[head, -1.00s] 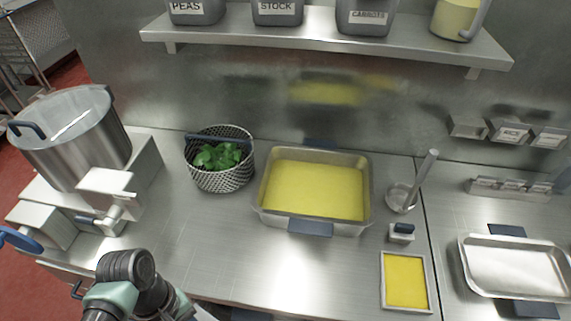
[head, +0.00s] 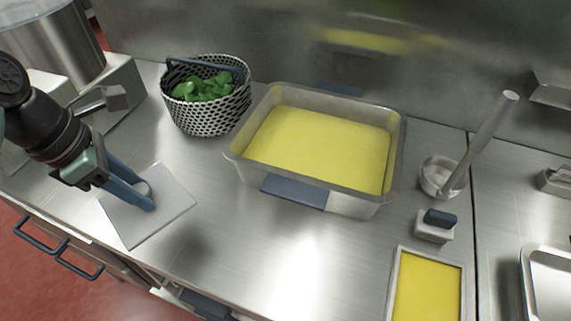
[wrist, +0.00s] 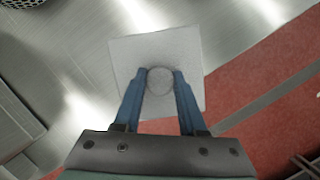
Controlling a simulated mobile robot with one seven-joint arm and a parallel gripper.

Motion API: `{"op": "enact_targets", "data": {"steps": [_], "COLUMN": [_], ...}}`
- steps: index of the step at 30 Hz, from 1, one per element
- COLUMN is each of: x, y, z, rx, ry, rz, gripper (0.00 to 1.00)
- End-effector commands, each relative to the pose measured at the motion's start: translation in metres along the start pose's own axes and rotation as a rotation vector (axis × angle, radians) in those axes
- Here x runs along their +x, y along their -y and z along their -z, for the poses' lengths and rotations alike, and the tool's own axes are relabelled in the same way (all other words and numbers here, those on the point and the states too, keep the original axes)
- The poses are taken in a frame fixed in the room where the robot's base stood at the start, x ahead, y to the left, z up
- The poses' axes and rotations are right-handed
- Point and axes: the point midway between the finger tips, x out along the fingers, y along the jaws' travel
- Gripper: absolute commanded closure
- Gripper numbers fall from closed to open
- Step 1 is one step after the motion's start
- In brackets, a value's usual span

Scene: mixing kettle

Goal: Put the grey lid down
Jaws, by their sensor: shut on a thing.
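The grey lid (head: 170,214) is a flat square plate with a round knob at its middle. My gripper (head: 148,195) is shut on the knob, with its blue fingers on either side of it. In the head view the lid is over the left front part of the steel counter, near the front edge. The wrist view shows the lid (wrist: 125,72) between and beyond my fingers (wrist: 160,82), partly over the counter and partly against the red floor. I cannot tell whether it touches the counter.
A perforated basket (head: 206,112) of green leaves stands behind the lid. A deep pan of yellow liquid (head: 294,191) stands to the right. A ladle (head: 478,150), a small blue-handled block (head: 434,227) and a yellow-filled tray (head: 393,290) lie farther right. Bare counter (head: 235,235) lies between lid and pan.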

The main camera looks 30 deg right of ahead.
Motion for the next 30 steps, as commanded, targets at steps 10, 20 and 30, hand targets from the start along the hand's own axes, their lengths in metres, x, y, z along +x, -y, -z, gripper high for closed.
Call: {"op": "enact_targets", "data": {"steps": [10, 20, 30], "x": [-0.009, -0.010, 0.042], "y": [-0.015, -0.016, -0.015], "z": [-0.002, -0.002, 0.015], "rx": [-0.372, -0.415, -0.414], "ry": [-0.002, -0.001, 0.000], "rz": [-0.121, -0.129, -0.128], "gripper": [1.00, 1.00, 1.00]}}
